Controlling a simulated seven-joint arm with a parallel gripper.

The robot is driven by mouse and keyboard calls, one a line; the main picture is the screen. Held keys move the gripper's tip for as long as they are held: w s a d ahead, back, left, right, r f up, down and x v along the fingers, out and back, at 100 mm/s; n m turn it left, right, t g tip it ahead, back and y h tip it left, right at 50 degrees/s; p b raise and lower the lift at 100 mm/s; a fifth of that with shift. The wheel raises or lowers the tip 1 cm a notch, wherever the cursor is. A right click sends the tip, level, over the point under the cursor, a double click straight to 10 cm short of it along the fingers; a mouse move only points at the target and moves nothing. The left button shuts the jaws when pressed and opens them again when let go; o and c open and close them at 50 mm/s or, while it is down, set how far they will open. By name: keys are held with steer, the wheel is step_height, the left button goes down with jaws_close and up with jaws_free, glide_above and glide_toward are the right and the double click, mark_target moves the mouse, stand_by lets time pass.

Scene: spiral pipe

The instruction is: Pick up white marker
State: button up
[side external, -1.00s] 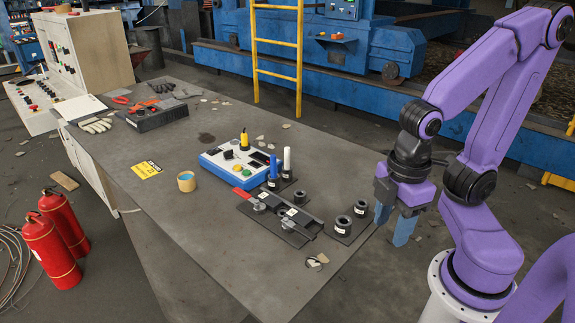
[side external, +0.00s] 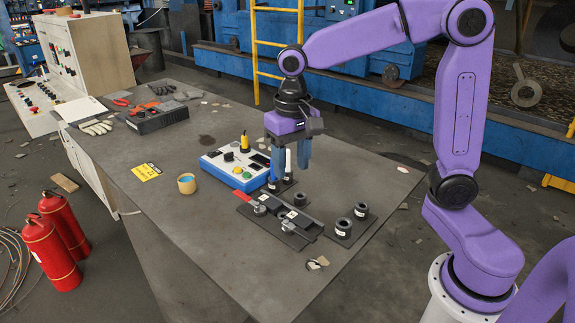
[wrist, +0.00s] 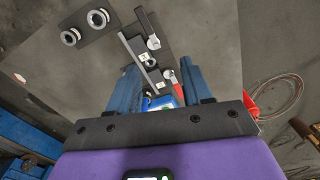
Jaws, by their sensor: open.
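The white marker (side external: 288,162) stands upright near the right end of the blue-and-white control box, partly hidden by my gripper. My gripper (side external: 291,172) is open, with its blue fingers pointing down; in the side view the white marker shows between them. I cannot tell from this view how far the marker is in depth from the fingers. In the wrist view my gripper (wrist: 158,76) shows its two blue fingers apart, and the white marker is not clearly made out there.
The blue-and-white control box (side external: 226,164) has a yellow-topped part on it. A dark fixture with a red handle (side external: 243,196) and a plate with two black rings (side external: 344,226) lie in front. The table's left middle is mostly clear.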

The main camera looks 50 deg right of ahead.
steer(key=w+d+r+m, duration=0.1)
steer(key=w+d+m, duration=0.4)
steer(key=w, duration=0.4)
steer(key=m, duration=1.3)
glide_above(288, 150)
steer(key=f, duration=1.1)
steer(key=shift+w+a+f, duration=0.1)
steer(key=shift+a+f, duration=0.15)
steer(key=shift+a, duration=0.15)
steer(key=shift+d+f, duration=0.2)
steer(key=shift+f, duration=1.15)
steer(key=shift+d+f, duration=0.15)
steer(key=shift+f, duration=1.2)
jaws_close()
